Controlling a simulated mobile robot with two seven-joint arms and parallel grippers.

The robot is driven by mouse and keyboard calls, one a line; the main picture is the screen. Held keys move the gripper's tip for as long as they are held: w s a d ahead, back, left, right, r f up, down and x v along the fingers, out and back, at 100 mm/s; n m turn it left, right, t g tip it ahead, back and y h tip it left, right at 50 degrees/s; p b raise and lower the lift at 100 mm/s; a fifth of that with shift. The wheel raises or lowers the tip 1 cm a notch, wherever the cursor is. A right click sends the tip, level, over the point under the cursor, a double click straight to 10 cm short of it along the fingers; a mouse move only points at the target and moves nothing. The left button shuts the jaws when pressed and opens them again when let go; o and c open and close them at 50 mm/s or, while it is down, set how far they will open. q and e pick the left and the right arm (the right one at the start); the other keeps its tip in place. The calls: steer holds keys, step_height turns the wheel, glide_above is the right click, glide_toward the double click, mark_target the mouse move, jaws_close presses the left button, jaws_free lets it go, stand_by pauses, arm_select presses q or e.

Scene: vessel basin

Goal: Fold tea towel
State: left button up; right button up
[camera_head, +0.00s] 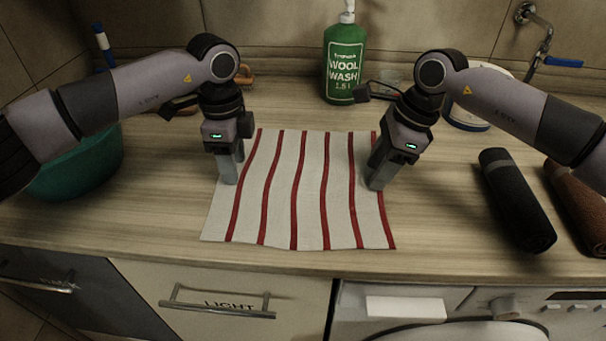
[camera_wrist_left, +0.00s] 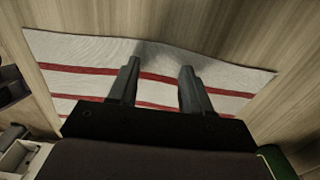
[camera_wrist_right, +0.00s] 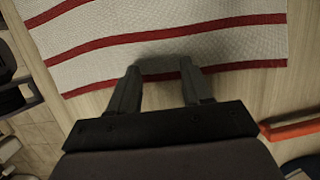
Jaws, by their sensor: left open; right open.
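The tea towel (camera_head: 310,190), white with red stripes, lies spread flat on the wooden counter, its near edge close to the counter's front. My left gripper (camera_head: 230,178) is open and points down at the towel's left side. In the left wrist view, the open fingers (camera_wrist_left: 156,88) sit over the towel (camera_wrist_left: 85,50) near a slightly raised edge. My right gripper (camera_head: 377,182) is open at the towel's right side. In the right wrist view, its fingers (camera_wrist_right: 158,92) straddle the towel's edge (camera_wrist_right: 225,42) near the outer red stripe. Whether the fingers touch the cloth is unclear.
A green wool wash bottle (camera_head: 345,62) stands behind the towel. A teal basin (camera_head: 82,165) is at the left, behind my left arm. A rolled black towel (camera_head: 516,200) and a brown one (camera_head: 578,208) lie at the right. Bare counter (camera_head: 440,225) separates them from the tea towel.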

arm_select(q)
steer(key=shift+f, duration=0.2)
steer(key=shift+c, duration=0.2)
arm_select(e)
steer(key=shift+f, duration=0.15)
steer(key=shift+c, duration=0.2)
arm_select(q)
jaws_close()
arm_select(e)
jaws_close()
